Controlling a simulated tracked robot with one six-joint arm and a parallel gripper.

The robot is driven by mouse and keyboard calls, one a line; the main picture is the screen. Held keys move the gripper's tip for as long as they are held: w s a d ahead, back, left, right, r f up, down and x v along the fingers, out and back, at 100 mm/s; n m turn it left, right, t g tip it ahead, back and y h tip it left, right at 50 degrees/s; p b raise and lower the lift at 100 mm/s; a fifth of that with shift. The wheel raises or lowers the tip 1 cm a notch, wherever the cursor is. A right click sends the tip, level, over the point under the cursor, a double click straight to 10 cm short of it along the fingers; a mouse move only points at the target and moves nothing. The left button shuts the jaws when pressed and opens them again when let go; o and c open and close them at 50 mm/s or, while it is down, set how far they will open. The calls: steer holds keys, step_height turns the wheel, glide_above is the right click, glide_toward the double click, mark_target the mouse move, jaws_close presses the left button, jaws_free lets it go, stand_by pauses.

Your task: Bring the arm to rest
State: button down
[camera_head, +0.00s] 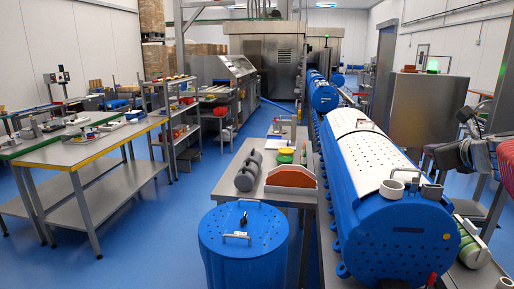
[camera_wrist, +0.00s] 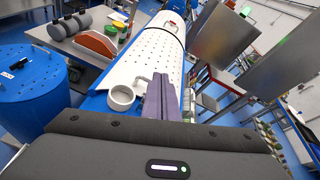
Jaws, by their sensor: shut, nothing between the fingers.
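My gripper (camera_wrist: 158,84) shows in the wrist view as two purple-grey fingers side by side, shut with nothing between them. They point forward over the near end of the white perforated lid (camera_wrist: 140,52) of a long blue drum. A white cup-like fitting (camera_wrist: 121,97) is just left of the fingers; I cannot tell the gap between them. The same lid (camera_head: 364,150) and blue drum (camera_head: 392,228) fill the right of the head view. I cannot make out my gripper for sure in the head view.
A blue tub (camera_head: 243,255) stands front centre, also at left in the wrist view (camera_wrist: 28,92). A grey table (camera_head: 228,190) holds dark rollers (camera_head: 248,170) and an orange-sided holder (camera_head: 290,178). A workbench (camera_head: 90,152) stands left. Blue floor (camera_head: 150,240) is open between.

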steer(key=s+a+f+n+g+y, duration=0.1)
steer(key=s+a+f+n+g, duration=0.2)
steer(key=s+a+f+n, duration=0.35)
steer(key=s+a+f+n+g+y, duration=0.1)
steer(key=s+a+f+n+g, duration=0.25)
steer(key=a+f+n, duration=0.6)
steer(key=s+a+f+n+g, duration=0.1)
steer(key=s+a+f+n, duration=0.3)
steer(key=s+a+n, duration=0.4)
steer(key=s+a+f+n+g, duration=0.1)
steer(key=s+a+f+n, duration=0.3)
steer(key=s+a+n, duration=0.4)
steer(key=s+n, duration=0.2)
steer(key=s, duration=0.1)
steer(key=shift+s+a, duration=0.25)
steer(key=shift+s, duration=0.15)
steer(key=c, duration=2.5)
jaws_free()
